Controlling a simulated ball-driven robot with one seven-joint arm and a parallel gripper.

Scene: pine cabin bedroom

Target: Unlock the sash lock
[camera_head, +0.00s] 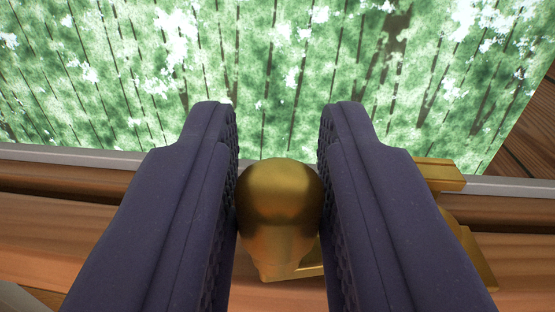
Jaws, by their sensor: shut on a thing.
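The sash lock (462,243) is brass and sits on the wooden window rail. Its rounded knob (279,200) stands between the two dark finger pads of my gripper (279,190). The pads touch the knob on its left and right sides, so my gripper is shut on it. More brass parts of the lock show to the right, behind and beyond the right finger. The right finger hides the middle of the lock, so I cannot tell how its parts meet there.
The wooden rail (60,233) runs across the lower part of the view, with a pale strip along the glass. Beyond the window pane (280,60) is a green forest. Wooden planks (530,135) show at the right edge.

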